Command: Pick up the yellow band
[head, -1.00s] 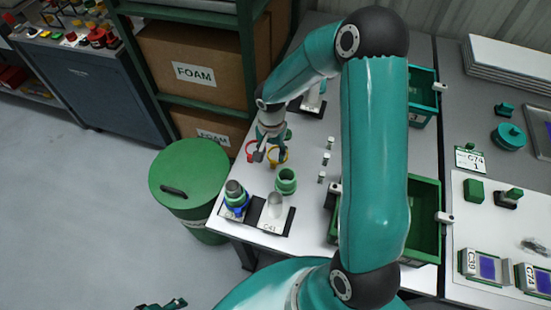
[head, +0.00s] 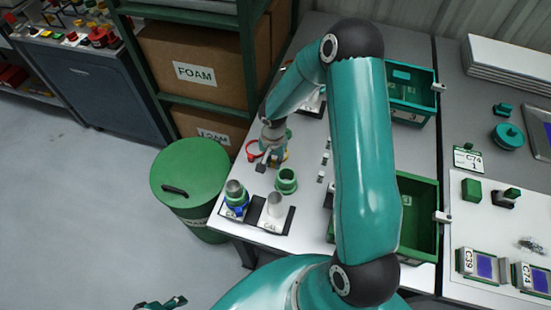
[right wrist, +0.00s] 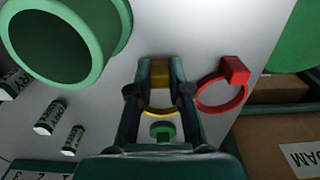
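The yellow band (right wrist: 159,111) is a thin ring with a block-shaped tab (right wrist: 160,77); in the right wrist view it shows between the fingers of my right gripper (right wrist: 160,70). The fingers stand on both sides of the tab, and I see no clear grip on it. In the head view my right gripper (head: 272,160) is low over the table, in front of the band (head: 285,155) and hiding most of it. My left gripper (head: 162,304) is only partly in view at the bottom edge, and its opening is unclear.
A red band (right wrist: 222,95) lies beside the yellow one. A green cup (head: 286,180) stands close in front of my gripper. Green bins (head: 412,110) are to the right; a green drum (head: 188,172) is at the left.

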